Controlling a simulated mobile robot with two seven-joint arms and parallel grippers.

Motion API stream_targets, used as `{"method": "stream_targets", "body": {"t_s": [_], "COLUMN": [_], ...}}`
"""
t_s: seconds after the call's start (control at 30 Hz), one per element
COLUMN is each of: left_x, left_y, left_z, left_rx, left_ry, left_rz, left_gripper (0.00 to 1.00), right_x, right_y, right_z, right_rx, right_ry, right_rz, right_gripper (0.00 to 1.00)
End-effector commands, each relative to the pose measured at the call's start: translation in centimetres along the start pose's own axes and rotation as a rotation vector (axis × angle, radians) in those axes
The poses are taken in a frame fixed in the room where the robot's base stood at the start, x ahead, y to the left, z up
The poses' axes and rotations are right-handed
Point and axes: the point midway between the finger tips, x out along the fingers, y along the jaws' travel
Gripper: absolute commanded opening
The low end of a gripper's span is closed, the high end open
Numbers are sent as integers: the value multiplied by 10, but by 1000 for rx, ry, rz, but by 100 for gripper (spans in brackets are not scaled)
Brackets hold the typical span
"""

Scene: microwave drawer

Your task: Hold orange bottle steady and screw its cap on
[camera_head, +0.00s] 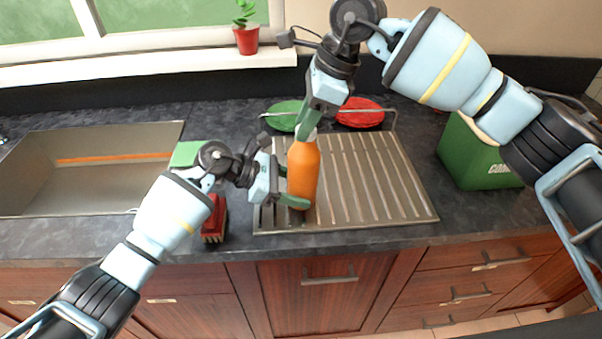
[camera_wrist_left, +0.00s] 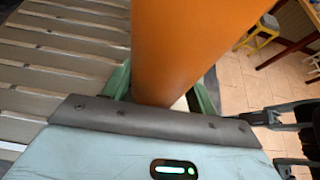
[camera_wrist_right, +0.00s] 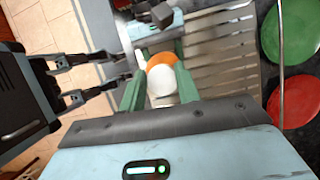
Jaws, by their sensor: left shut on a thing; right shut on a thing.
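The orange bottle (camera_head: 304,175) stands upright on the left part of the metal drainboard, and its body fills the middle of the left wrist view (camera_wrist_left: 185,45). My left gripper (camera_head: 290,188) is shut around the lower part of the bottle from the left. My right gripper (camera_head: 308,128) points down from above and is shut at the bottle's top. In the right wrist view the white cap (camera_wrist_right: 163,88) sits between the green fingers, with the orange shoulder (camera_wrist_right: 160,58) of the bottle just beyond it. Whether the cap is seated on the neck cannot be told.
The ridged drainboard (camera_head: 375,180) is clear to the right of the bottle. A green plate (camera_head: 284,114) and a red plate (camera_head: 360,112) are behind it. A red brush (camera_head: 214,220) and green sponge (camera_head: 186,153) lie near the sink (camera_head: 90,180). A green box (camera_head: 470,155) stands right.

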Motion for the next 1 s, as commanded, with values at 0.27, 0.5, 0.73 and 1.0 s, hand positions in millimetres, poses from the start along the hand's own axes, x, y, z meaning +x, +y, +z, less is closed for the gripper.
{"method": "stream_targets", "body": {"t_s": [0.27, 0.5, 0.73, 1.0], "left_x": [-1, -1, -2, -2], "left_y": [2, 2, 2, 2], "left_z": [-1, -1, -1, -1], "left_rx": [-11, -12, -11, -11], "left_ry": [0, 0, 0, 0], "left_rz": [5, 6, 6, 7], "left_gripper": [17, 17, 17, 17], "right_x": [1, 1, 1, 1], "right_y": [3, 2, 2, 2], "right_z": [1, 1, 1, 0], "right_rx": [230, 311, 378, 605], "right_ry": [1, 0, 2, 3], "right_rz": [-93, -126, -155, -253], "right_gripper": [4, 4, 4, 4]}}
